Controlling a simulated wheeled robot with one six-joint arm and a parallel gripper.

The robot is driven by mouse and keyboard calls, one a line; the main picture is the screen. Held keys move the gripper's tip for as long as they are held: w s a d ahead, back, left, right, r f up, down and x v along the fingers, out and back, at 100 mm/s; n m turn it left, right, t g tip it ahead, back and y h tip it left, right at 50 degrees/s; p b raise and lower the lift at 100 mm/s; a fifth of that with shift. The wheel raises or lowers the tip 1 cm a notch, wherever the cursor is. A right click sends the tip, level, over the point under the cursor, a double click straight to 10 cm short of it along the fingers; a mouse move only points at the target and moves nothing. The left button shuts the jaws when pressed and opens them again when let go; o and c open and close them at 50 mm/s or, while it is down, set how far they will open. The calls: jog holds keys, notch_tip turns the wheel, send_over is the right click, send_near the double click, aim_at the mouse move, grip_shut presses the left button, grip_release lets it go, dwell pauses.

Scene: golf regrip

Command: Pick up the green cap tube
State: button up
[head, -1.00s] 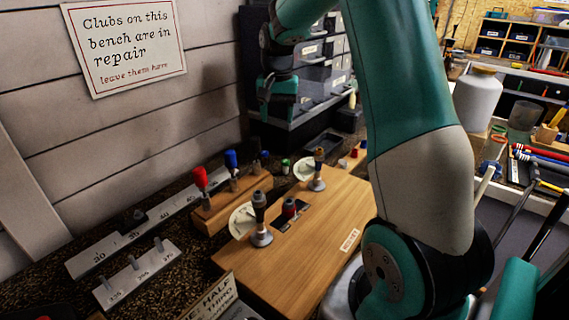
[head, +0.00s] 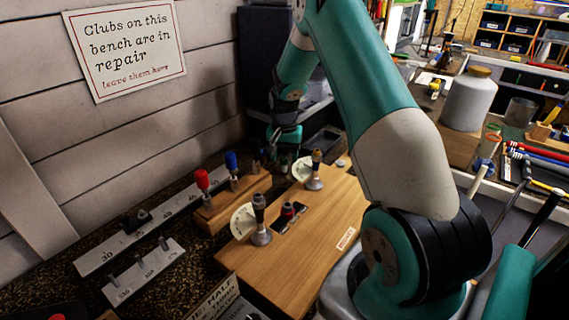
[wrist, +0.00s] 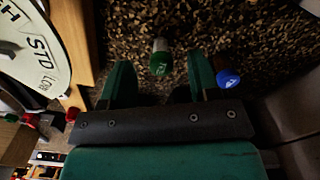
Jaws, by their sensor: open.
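The green cap tube (wrist: 160,60) shows in the wrist view as a small pale tube with a dark green cap. It lies in the gap between the fingers of my gripper (wrist: 160,67), with space on both sides. My gripper is open and no finger visibly touches the tube. In the head view my gripper (head: 284,142) is low over the speckled bench behind the wooden block, and it largely hides the tube there.
A blue-capped tube (wrist: 228,77) is just outside the right finger in the wrist view. A round white dial (wrist: 36,48) and a wooden board edge (wrist: 84,45) are at left. The wooden tool rack (head: 225,205) stands nearby in the head view.

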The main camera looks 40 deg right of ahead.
aim_at(284, 160)
jog(key=shift+w+d+f+p, duration=0.15)
jog(key=shift+f+p, duration=0.4)
jog(key=shift+f, duration=1.35)
jog(key=c, duration=1)
jog(key=shift+r, duration=0.1)
